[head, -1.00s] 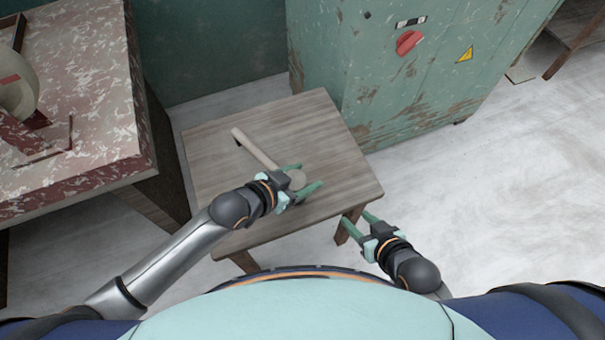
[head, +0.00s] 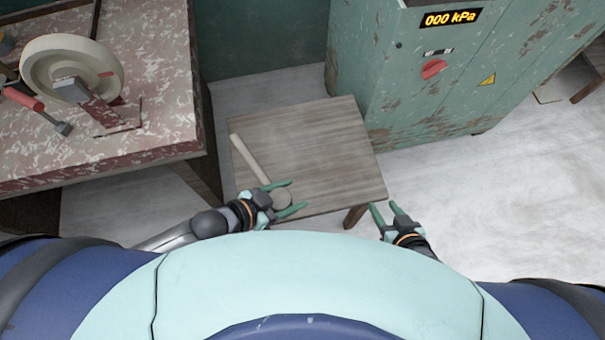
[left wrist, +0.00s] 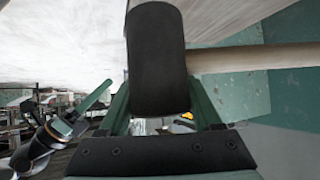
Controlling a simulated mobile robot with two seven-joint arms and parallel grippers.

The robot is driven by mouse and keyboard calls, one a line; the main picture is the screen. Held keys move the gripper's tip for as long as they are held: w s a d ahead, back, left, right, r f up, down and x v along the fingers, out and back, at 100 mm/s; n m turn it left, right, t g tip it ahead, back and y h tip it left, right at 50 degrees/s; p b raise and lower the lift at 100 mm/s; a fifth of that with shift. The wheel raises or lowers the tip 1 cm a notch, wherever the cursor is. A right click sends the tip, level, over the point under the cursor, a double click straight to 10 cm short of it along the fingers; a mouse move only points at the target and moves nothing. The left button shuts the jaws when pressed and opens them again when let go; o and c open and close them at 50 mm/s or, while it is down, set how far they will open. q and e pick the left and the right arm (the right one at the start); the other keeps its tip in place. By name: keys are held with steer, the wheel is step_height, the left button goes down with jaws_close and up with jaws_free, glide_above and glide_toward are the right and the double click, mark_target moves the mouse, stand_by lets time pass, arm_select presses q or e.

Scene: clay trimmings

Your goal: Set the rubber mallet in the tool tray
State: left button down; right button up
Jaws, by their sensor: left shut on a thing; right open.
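My left gripper (head: 298,194) is shut on the mallet head, one finger on each side. In the left wrist view the head (left wrist: 157,60) looks black, and the handle (left wrist: 250,57) runs off to the right. The mallet is seen over the left part of the wooden table; its height above it is hard to tell. My right gripper (head: 383,205) is open and empty, beside the table's front right corner. I see no tool tray.
The small wooden table (head: 330,150) is otherwise bare. A green cabinet (head: 400,90) stands behind the table.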

arm_select(q)
steer(key=shift+p+v, duration=0.35)
steer(key=shift+v, duration=0.5)
steer(key=w+a+r+n+t+y, duration=0.2)
steer(key=w+a+r, duration=0.1)
steer(key=w+r, duration=0.65)
steer(key=w+a+r+n+t+y, duration=0.1)
steer(key=w+a+r+n, duration=0.1)
steer(key=w+r, duration=0.75)
steer(key=a+r+n+y, duration=0.2)
steer(key=a+r+n, duration=0.1)
steer(key=r, duration=0.7)
steer(key=a+r+n+t+y, duration=0.1)
steer(key=a+r, duration=0.4)
steer(key=r, duration=0.6)
steer(key=n+y, duration=0.1)
steer(key=y, duration=0.1)
steer(key=shift+s+a+n+y, duration=0.2)
steer(key=shift+s+n+y, duration=0.1)
steer(key=shift+s+n, duration=0.1)
steer(key=shift+d+f, duration=0.1)
